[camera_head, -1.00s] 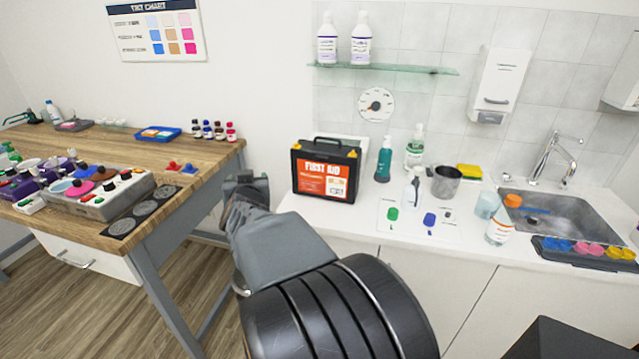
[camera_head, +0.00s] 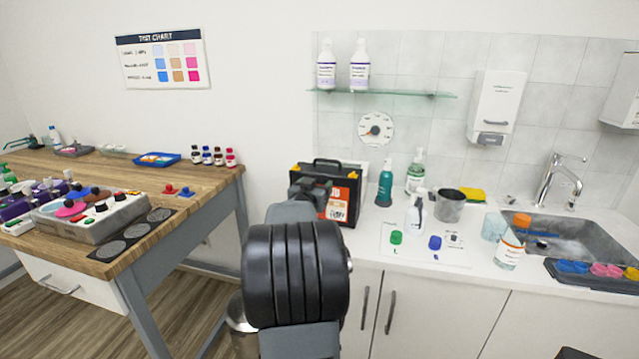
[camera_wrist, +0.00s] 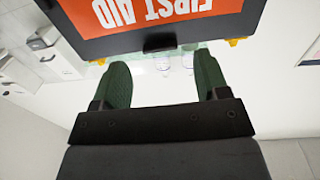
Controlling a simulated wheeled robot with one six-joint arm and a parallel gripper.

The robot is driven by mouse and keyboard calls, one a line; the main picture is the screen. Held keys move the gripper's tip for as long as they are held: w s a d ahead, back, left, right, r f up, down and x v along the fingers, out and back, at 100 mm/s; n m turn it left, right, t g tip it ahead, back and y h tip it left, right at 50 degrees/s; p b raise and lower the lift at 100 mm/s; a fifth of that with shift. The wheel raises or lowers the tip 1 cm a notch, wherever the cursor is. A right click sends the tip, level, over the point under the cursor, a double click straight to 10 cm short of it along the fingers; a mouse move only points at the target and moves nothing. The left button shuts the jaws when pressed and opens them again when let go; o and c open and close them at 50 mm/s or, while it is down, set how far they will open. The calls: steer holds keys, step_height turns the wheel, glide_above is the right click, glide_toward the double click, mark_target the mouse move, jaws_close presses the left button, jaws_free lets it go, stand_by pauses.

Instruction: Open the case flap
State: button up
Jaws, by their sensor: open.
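The first-aid case (camera_head: 342,174) is black with an orange label and stands upright on the white counter. Its top appears shut, with a handle (camera_head: 327,162) above. My gripper (camera_head: 303,190) is in front of the case and hides the left of its label. In the wrist view the case (camera_wrist: 85,44) appears upside down with yellow clips (camera_wrist: 237,42) near its corners. There my gripper (camera_wrist: 160,66) is open, with its green fingers apart. A small dark tab (camera_wrist: 160,43) at the case's edge lies between and beyond the fingertips. I cannot tell whether they touch it.
A teal bottle (camera_head: 385,185), a pump bottle (camera_head: 415,172) and a metal cup (camera_head: 450,206) stand right of the case. A glass shelf (camera_head: 400,94) is above. The wooden table (camera_head: 215,180) is at left, with a gap before the counter.

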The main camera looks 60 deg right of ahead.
mark_target(320, 180)
steer(key=shift+x, duration=1.5)
